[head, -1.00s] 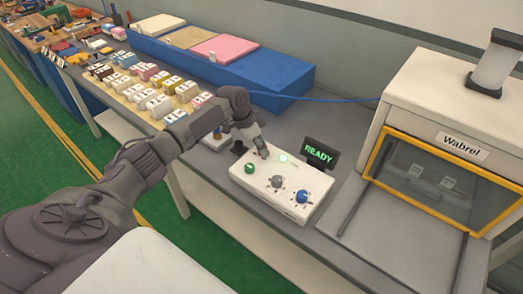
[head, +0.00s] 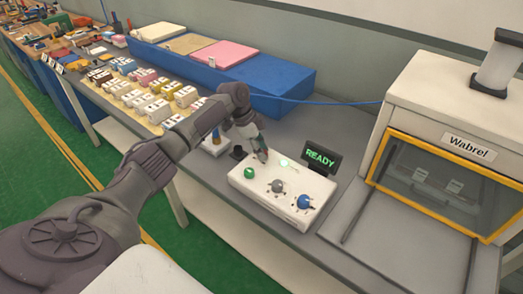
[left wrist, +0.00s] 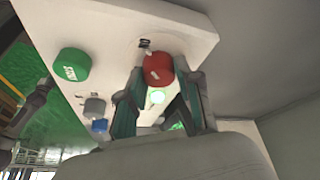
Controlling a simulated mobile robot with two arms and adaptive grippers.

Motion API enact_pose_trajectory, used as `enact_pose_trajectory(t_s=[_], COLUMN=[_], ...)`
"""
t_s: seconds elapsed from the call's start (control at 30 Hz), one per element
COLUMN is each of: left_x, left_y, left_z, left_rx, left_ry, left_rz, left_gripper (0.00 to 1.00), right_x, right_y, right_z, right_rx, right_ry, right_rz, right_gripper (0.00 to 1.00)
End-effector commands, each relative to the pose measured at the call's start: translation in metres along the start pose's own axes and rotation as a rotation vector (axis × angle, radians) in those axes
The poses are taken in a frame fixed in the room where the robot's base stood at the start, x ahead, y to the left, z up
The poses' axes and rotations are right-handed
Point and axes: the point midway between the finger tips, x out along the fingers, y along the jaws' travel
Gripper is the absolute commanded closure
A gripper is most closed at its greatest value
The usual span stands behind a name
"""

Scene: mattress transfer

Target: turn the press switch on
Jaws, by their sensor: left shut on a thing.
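The white control box (head: 249,184) stands on the grey bench, with a green button, a grey knob and a blue knob on top. My left gripper (head: 262,156) is at the box's back-left corner. In the left wrist view, my left gripper (left wrist: 157,82) is shut on a round red switch (left wrist: 158,66) on the box's top. The green button (left wrist: 71,65), the grey knob (left wrist: 94,107) and the blue knob (left wrist: 99,125) show to the left. The gripper hides the red switch in the head view. My right gripper is not in view.
A display reading READY (head: 320,158) stands behind the box. The white Wabrel press (head: 428,105), with a yellow-framed window, is at the right. Several small blocks and a long blue mattress-like block (head: 275,80) lie farther left on the bench.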

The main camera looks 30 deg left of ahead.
Motion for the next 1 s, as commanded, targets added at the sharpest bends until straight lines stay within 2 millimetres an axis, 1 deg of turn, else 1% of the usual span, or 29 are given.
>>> enact_pose_trajectory(t_s=[0.13, 0.17, 0.2, 0.3, 0.57, 0.67, 0.77, 0.87, 1.0], left_x=[-0.001, 0.000, 0.000, 0.000, 0.000, -0.005, -0.017, -0.036, -0.068], left_y=[0.000, 0.000, 0.000, 0.000, 0.000, -0.001, -0.001, -0.001, -0.001], left_z=[0.000, 0.000, 0.000, 0.000, 0.000, 0.000, 0.000, 0.000, 0.000], left_rx=[0.001, 0.001, 0.001, 0.000, 0.000, 0.000, 0.000, 0.001, 0.000], left_ry=[0.000, 0.000, 0.000, 0.000, 0.000, 0.000, 0.002, 0.000, 0.001], left_rz=[-0.002, -0.002, -0.002, -0.002, -0.001, -0.002, -0.004, -0.005, -0.006], left_gripper=[1.00, 0.63, 0.56, 0.41, 0.41, 0.41, 0.41, 0.41, 0.41], right_x=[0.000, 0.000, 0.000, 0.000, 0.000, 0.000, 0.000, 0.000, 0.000], right_y=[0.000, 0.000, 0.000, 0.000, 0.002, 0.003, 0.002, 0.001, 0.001], right_z=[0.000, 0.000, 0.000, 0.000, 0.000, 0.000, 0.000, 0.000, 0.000], right_rx=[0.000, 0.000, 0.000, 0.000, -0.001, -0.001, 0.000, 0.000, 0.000], right_ry=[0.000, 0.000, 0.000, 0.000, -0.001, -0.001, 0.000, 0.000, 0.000], right_rz=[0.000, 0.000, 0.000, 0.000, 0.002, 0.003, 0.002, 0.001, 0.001], right_gripper=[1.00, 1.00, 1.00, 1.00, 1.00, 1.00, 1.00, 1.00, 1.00])
